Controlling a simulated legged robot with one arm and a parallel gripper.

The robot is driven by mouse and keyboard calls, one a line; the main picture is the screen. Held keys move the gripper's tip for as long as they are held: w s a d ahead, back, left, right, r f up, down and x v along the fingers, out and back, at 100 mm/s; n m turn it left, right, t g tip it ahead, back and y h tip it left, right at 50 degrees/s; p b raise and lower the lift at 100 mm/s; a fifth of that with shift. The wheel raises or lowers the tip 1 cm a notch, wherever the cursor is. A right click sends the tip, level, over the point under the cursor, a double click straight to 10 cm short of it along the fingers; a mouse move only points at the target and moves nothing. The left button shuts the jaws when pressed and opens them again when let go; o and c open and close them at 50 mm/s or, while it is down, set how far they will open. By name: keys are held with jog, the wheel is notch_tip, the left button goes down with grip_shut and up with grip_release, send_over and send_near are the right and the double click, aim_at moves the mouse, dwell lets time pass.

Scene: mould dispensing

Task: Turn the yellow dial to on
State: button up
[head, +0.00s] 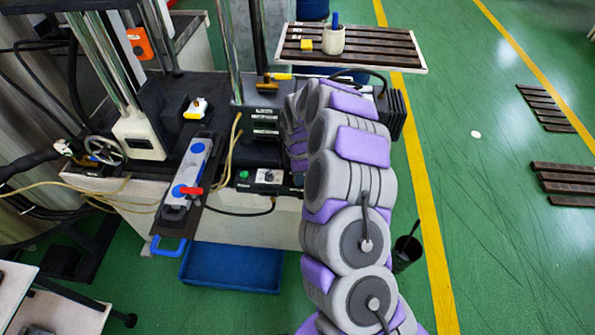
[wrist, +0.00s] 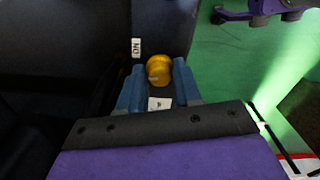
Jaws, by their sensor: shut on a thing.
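The yellow dial (wrist: 158,76) shows in the wrist view as a rounded golden knob on a dark panel. My gripper (wrist: 159,68) has its two blue-grey fingers on either side of the dial and is shut on it. A small white label (wrist: 136,48) reading ON, turned sideways, sits up and left of the dial. Another white label (wrist: 158,103) lies between the fingers below the dial; its text is too small to read. In the head view my arm reaches away over the machine and hides the gripper, and I cannot make out the dial there.
In the head view a slatted table (head: 350,58) with a white cup (head: 331,40) and a yellow block (head: 306,46) stands beyond my arm. A control box (head: 262,181) is left of my arm. A blue tray (head: 232,267) lies on the floor.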

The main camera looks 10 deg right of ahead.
jog(key=m+p, duration=0.2)
jog(key=m, duration=0.2)
jog(key=shift+r+m, duration=0.1)
jog(key=shift+m, duration=0.2)
jog(key=shift+w+m+p, duration=0.15)
jog(key=shift+m+p, duration=0.45)
jog(key=shift+m, duration=1.2)
jog(key=o, duration=1)
jog(key=shift+o, duration=0.2)
notch_tip(320, 180, up, 17)
jog(key=p, duration=0.1)
